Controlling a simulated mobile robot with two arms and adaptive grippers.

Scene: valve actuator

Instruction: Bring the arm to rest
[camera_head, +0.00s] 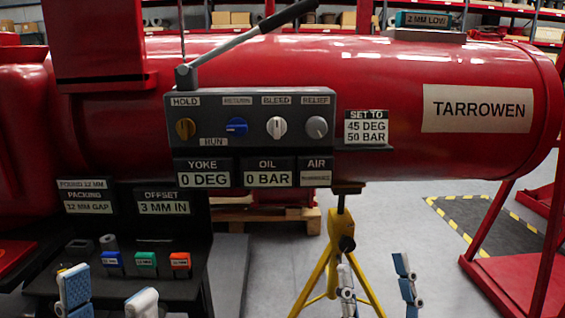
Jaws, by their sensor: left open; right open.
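My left gripper (109,293) is open and empty at the bottom left, its two fingers apart in front of the dark bench. My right gripper (377,284) is open and empty at the bottom middle, near the yellow tripod stand. Both are below the grey control panel (262,142) and touch none of its controls. The panel carries a brass knob (185,129) under HOLD, a blue knob (236,127), a white knob (277,128) and a grey knob (316,127). A long lever (245,41) slants up to the right from its top left. Displays read YOKE 0 DEG and OIL 0 BAR.
Behind stands a red cylinder (400,75) marked TARROWEN. A sign (366,127) reads SET TO 45 DEG 50 BAR. A dark bench (180,290) at lower left holds blue, green and orange blocks. A yellow tripod (337,250) stands mid-floor.

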